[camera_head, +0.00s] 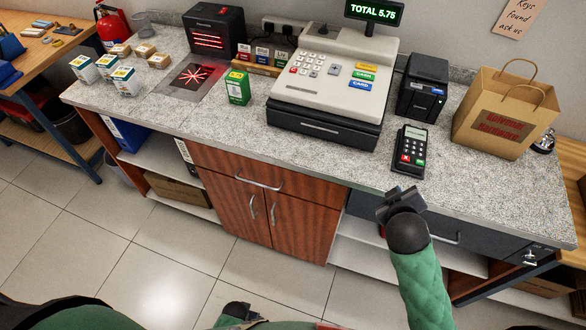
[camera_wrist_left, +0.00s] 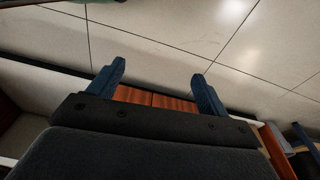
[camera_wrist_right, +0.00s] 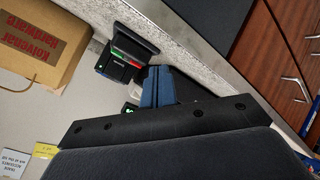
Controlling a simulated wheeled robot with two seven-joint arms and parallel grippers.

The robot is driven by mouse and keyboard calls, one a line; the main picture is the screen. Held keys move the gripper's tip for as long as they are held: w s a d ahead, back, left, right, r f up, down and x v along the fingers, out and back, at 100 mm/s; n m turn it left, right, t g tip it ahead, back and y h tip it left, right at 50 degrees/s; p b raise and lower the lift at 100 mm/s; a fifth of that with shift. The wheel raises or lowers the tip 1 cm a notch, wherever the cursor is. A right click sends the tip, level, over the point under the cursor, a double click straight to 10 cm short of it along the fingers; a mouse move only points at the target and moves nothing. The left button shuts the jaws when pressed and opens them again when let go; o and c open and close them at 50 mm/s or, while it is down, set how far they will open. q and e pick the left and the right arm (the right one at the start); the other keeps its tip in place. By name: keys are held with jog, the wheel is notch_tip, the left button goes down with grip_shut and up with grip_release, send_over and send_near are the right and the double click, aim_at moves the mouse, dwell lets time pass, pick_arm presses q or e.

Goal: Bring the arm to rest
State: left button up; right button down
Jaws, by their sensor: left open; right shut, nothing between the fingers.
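My right gripper (camera_head: 398,196) is in front of the counter's front edge, below the card terminal, with its green-sleeved arm coming up from the bottom. In the right wrist view its two blue fingers (camera_wrist_right: 157,86) are together with nothing between them. My left gripper (camera_head: 240,312) is low at the bottom edge of the head view, over the floor. In the left wrist view its fingers (camera_wrist_left: 160,82) stand wide apart and empty, with floor tiles and the wooden cabinet doors beyond.
The granite counter (camera_head: 320,165) carries a cash register (camera_head: 335,85), card terminal (camera_head: 409,150), black printer (camera_head: 422,86), paper bag (camera_head: 503,110), green box (camera_head: 237,87) and scanner (camera_head: 215,35). Several small boxes (camera_head: 123,80) stand at the left. The tiled floor (camera_head: 110,235) in front is clear.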

jog(key=s+a+f+m+g+y, duration=0.1)
jog(key=s+f+m+g, duration=0.3)
jog(key=s, duration=0.5)
jog(key=s+a+f+m+g+y, duration=0.1)
jog(key=s+f+g+y, duration=0.15)
jog(key=s+f, duration=0.45)
pick_arm(q)
jog(key=d+b, duration=0.1)
jog(key=b, duration=0.4)
jog(key=w+b, duration=0.1)
jog(key=b, duration=0.4)
jog(key=shift+w+d+r+g, duration=0.2)
jog(key=shift+d+r+g, duration=0.1)
jog(key=shift+d+r, duration=0.1)
pick_arm(e)
jog(key=s+a+f+g, duration=0.1)
jog(key=s+f, duration=0.1)
jog(key=f, duration=1.3)
jog(key=s+a+f+g, duration=0.1)
jog(key=s+a+f, duration=0.1)
jog(key=f, duration=1.3)
jog(key=s+a+f+g, duration=0.1)
jog(key=s+f, duration=0.1)
jog(key=f, duration=1.3)
jog(key=shift+a, duration=0.2)
pick_arm(q)
jog(key=shift+d, duration=0.1)
pick_arm(e)
jog(key=shift+r+g+h, duration=0.1)
jog(key=shift+g+h, duration=0.15)
